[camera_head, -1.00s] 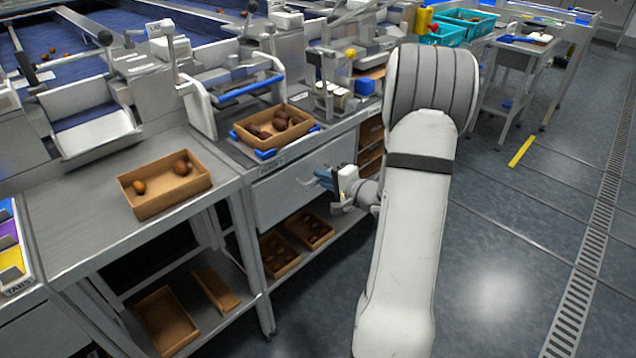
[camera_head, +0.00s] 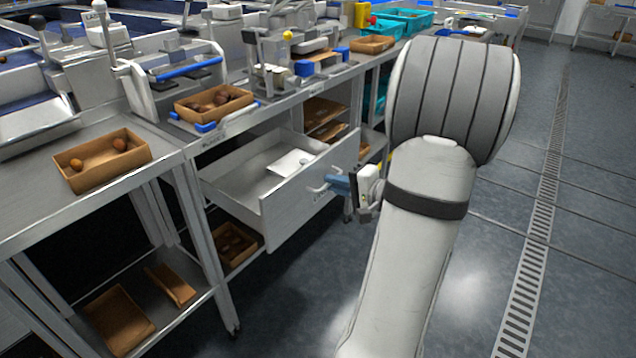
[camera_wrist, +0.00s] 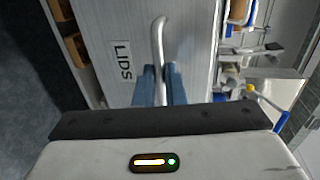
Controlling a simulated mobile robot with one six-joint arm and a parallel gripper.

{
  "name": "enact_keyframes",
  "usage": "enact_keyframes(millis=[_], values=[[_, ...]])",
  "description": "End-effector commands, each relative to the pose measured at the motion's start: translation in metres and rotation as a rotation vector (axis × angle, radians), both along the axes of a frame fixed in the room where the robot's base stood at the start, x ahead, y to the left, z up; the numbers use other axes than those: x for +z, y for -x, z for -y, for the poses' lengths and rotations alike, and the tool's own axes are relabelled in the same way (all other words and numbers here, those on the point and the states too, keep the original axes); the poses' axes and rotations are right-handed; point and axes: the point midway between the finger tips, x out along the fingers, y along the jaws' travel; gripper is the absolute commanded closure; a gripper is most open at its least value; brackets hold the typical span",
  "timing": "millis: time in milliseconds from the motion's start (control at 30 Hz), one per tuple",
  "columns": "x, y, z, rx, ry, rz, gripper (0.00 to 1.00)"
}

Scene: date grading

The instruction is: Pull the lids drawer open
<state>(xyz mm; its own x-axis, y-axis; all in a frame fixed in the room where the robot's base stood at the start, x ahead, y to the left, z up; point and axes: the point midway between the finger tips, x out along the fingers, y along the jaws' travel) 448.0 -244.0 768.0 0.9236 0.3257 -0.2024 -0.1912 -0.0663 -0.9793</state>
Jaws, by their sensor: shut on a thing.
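The lids drawer (camera_head: 306,206) is a grey drawer under the bench, and it stands well out from the frame. Inside it a white flat item (camera_head: 290,163) lies towards the back, with bare floor around it. My gripper (camera_head: 336,184) is at the drawer front, with its blue fingers shut on the bar handle (camera_head: 316,190). In the wrist view, the fingers (camera_wrist: 159,84) close around the curved metal handle (camera_wrist: 159,40), beside the LIDS label (camera_wrist: 123,61) on the drawer front. The far end of the handle is hidden by my fingers.
A cardboard tray of dates (camera_head: 213,104) stands on the bench above the drawer. Another tray (camera_head: 108,160) with a few dates sits on the left bench. Cardboard boxes (camera_head: 118,320) lie on the lower shelf. The floor to the right is clear.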

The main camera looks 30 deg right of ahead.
Motion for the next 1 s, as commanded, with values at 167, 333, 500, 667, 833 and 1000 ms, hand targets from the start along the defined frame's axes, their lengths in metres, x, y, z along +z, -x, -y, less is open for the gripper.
enact_keyframes(millis=[167, 333, 500, 667, 833, 1000], values=[[0.0016, 0.0085, 0.0074, -0.011, 0.006, 0.003, 1.0], [0.0025, 0.0103, 0.0074, -0.009, 0.006, 0.004, 1.0], [0.0028, 0.0098, 0.0073, -0.008, 0.007, 0.004, 1.0], [0.0026, 0.0097, 0.0065, -0.006, 0.006, 0.004, 0.83], [0.002, 0.0098, 0.0046, -0.001, 0.004, 0.004, 0.7], [0.0016, 0.0098, 0.0035, 0.002, 0.003, 0.003, 0.7]])
